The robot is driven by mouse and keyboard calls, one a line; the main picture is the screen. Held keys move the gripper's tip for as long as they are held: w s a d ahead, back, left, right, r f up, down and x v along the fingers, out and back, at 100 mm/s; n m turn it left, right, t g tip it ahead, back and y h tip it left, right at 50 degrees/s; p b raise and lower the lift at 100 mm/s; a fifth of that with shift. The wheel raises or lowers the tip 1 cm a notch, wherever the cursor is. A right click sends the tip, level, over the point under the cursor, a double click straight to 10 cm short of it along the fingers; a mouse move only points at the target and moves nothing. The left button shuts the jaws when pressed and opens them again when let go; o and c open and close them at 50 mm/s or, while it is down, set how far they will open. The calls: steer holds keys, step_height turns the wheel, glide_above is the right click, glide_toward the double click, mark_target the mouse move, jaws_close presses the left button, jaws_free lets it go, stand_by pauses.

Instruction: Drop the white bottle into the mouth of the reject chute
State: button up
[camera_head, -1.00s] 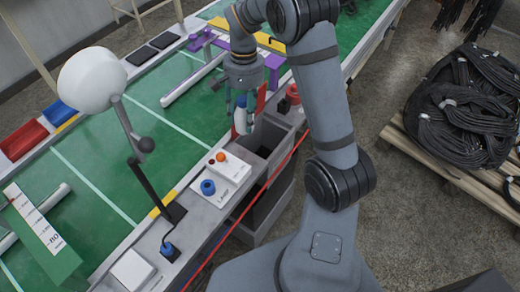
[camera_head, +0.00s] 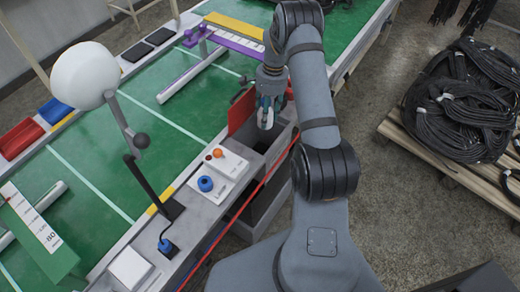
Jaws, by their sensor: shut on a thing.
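The white bottle (camera_head: 264,117) is in my gripper (camera_head: 267,108), only partly visible between the fingers. My gripper is shut on it and points down. The reject chute (camera_head: 262,141) is the grey open-topped box with a dark mouth at the near edge of the green bench. In the picture the bottle overlaps the far part of the chute mouth; its exact height above the rim I cannot tell. My arm hides the right side of the chute.
A red panel (camera_head: 240,111) stands at the chute's left. A control box with a blue knob (camera_head: 205,184) and an orange button (camera_head: 217,153) sits nearer. A white lamp (camera_head: 86,75) rises on the left. Coiled black hoses (camera_head: 465,95) lie on a pallet at right.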

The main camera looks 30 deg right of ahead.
steer(key=shift+f+b, duration=0.6)
steer(key=shift+f, duration=0.7)
steer(key=o, duration=1.3)
steer(key=shift+w+d+r, duration=0.1)
steer(key=shift+d+r, duration=0.1)
steer(key=shift+r, duration=1.15)
steer(key=shift+w+d+r, duration=0.1)
steer(key=shift+d+r, duration=0.05)
steer(key=shift+r, duration=1.15)
steer(key=shift+d+r, duration=0.2)
steer(key=shift+r, duration=1.15)
